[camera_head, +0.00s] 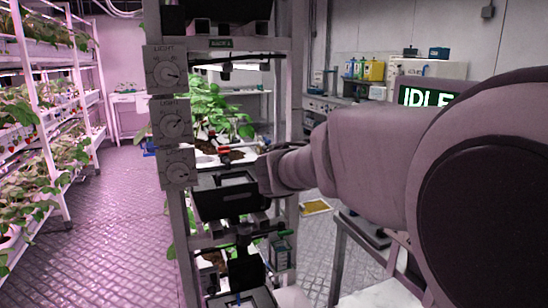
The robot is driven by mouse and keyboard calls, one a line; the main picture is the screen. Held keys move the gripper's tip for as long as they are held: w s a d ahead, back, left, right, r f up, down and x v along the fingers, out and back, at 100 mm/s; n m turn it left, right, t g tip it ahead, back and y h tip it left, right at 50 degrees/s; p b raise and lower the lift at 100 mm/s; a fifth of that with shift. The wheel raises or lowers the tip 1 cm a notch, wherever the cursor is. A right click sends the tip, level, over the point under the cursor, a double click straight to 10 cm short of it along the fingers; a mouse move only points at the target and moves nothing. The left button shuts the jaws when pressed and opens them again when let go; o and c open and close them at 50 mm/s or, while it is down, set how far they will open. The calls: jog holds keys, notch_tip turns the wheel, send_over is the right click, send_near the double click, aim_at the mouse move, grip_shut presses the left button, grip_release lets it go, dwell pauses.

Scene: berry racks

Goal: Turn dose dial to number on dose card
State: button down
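Three grey plates with round dials run down the rack's left post: an upper dial (167,73), a middle dial (172,125) and a lower dial (179,172). I cannot pick out a dial marked dose or a readable dose card. My arm reaches in from the right, and its far end, my gripper (266,173), is in front of the rack, right of the lower dial and apart from it. Its fingers cannot be made out against the dark parts there.
A dark box (226,199) sits on the rack beside my arm's end. Leafy plants (210,108) stand behind. A screen reading IDLE (424,97) is partly hidden by my arm. Berry shelves (48,110) line the left, with clear floor (110,215) between. A yellow sheet (316,207) lies low behind.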

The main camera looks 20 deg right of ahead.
dwell(0.4)
jog(key=c, duration=0.5)
grip_release()
jog(key=shift+a, duration=0.1)
jog(key=a, duration=0.5)
jog(key=s+a+p, duration=0.1)
jog(key=a, duration=1.1)
jog(key=shift+s+a, duration=0.15)
jog(key=shift+s, duration=0.05)
